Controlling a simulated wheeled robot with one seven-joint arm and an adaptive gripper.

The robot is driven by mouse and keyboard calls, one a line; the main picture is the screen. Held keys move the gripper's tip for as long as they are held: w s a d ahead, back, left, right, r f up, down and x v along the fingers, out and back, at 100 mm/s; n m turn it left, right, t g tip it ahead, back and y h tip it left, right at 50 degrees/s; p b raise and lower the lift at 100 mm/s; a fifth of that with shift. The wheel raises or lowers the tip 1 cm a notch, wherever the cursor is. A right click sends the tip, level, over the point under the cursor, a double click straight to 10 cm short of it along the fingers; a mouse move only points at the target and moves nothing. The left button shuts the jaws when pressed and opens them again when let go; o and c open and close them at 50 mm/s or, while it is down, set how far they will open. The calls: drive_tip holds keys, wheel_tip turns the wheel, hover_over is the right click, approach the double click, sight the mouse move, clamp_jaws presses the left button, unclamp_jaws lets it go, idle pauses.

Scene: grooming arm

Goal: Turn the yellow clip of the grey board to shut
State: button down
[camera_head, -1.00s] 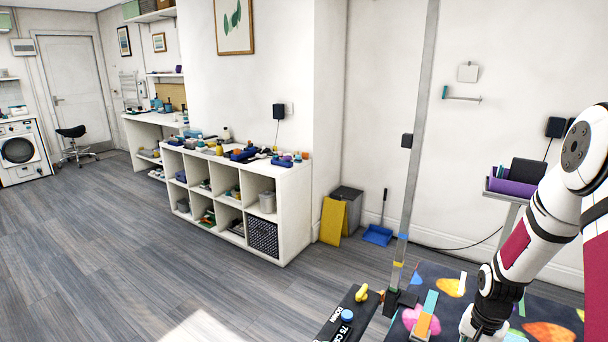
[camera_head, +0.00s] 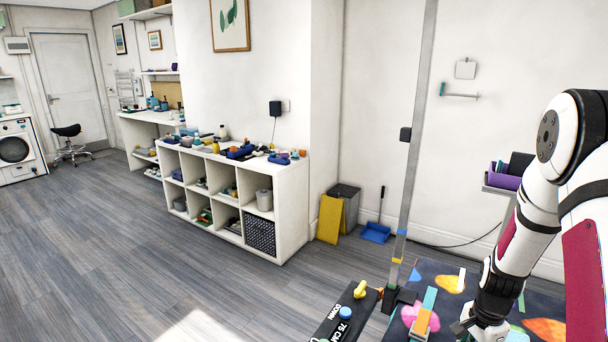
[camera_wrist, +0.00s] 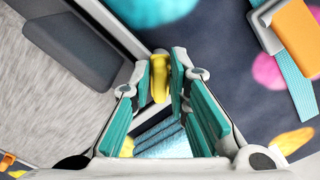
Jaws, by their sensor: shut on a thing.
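A yellow clip (camera_wrist: 158,86) shows in the wrist view, upright between the tips of my gripper (camera_wrist: 160,76). The teal-padded fingers are shut on it, one on each side. It sits beside a pale grey edge bordering the dark spotted mat. My fingers hide parts of it, and I cannot make out how far it is turned. Which surface is the grey board is not clear. In the head view my arm reaches down at the lower right, and the clip cannot be made out there.
An orange block on a teal strap (camera_head: 423,318) lies on the spotted mat (camera_head: 441,275). A black panel (camera_head: 342,318) with a yellow knob (camera_head: 360,289) and a blue button (camera_head: 345,312) is to its left. A grey upright post (camera_head: 415,160) rises behind.

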drive_tip(key=shift+m+b, duration=0.3)
drive_tip(key=shift+m, duration=1.1)
